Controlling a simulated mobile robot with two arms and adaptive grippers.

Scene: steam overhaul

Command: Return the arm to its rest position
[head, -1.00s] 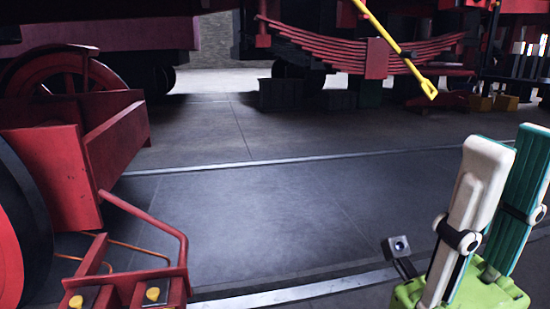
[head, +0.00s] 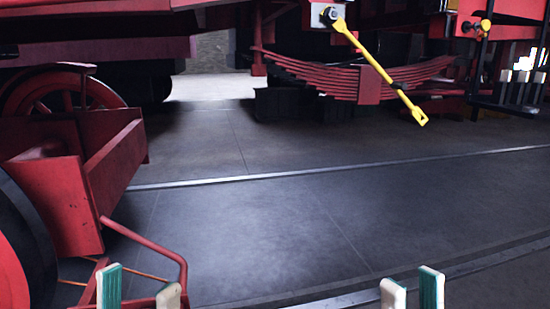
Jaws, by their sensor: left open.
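Only the fingertips of my two grippers show, at the bottom edge of the head view. My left gripper (head: 139,292) shows one green and one white fingertip, apart and with nothing between them. It overlaps the red tubular frame at the lower left in the picture; whether it touches I cannot tell. My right gripper (head: 412,292) shows a white and a green fingertip with a narrow empty gap, in front of the floor. Both arms and the gripper bodies are out of frame.
A red wheeled frame (head: 72,205) stands at the left, with a red tube (head: 150,237) reaching toward the bottom. A yellow rod (head: 378,68) hangs before a red leaf spring (head: 372,84) under the vehicle. The grey floor (head: 255,235) in the middle is clear.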

